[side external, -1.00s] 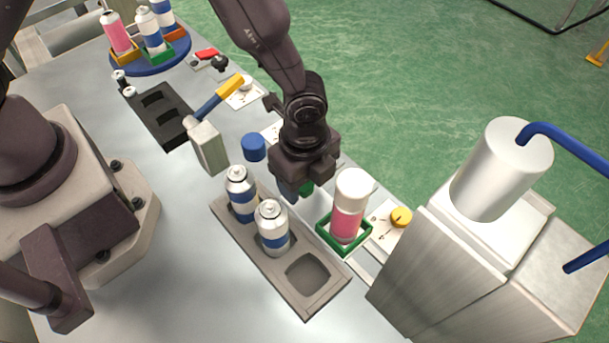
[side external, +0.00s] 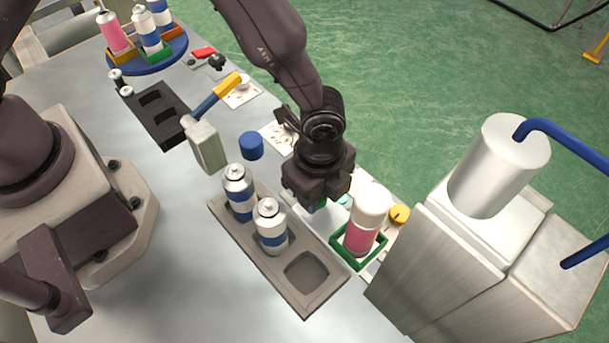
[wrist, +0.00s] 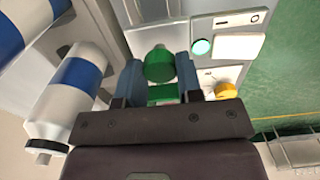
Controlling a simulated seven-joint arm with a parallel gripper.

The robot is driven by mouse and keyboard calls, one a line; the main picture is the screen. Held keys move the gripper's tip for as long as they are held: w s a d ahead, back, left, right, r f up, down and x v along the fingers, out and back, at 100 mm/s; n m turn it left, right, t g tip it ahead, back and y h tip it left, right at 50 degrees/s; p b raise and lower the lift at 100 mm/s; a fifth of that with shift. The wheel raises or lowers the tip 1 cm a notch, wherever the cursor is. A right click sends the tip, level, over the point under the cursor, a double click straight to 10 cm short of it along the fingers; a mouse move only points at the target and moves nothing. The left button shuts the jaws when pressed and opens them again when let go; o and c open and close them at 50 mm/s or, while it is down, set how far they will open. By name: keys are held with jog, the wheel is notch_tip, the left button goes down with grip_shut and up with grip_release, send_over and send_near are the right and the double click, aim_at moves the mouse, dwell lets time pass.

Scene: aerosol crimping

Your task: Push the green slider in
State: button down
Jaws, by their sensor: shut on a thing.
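The green slider is a green square frame (side external: 338,246) around the base of a pink can with a white top (side external: 370,205). It sits beside the grey press, to the right of the can tray. My gripper (side external: 318,204) is low, just behind the slider on the side away from the press. In the wrist view, the blue fingers of my gripper (wrist: 160,80) are shut on the slider's round green knob (wrist: 160,62). In the side view the knob is mostly hidden by my gripper.
A grey tray (side external: 322,300) holds two blue-and-white cans (side external: 270,228) and one empty pocket. The grey press (side external: 440,265) stands at the right. A yellow knob (side external: 399,214) is on a panel by the slider.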

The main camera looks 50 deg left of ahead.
aim_at(373, 197)
jog(key=d, duration=0.9)
jog(key=shift+d, duration=0.2)
jog(key=c, duration=0.8)
grip_release()
notch_tip(373, 197, up, 13)
jog(key=shift+r, duration=0.1)
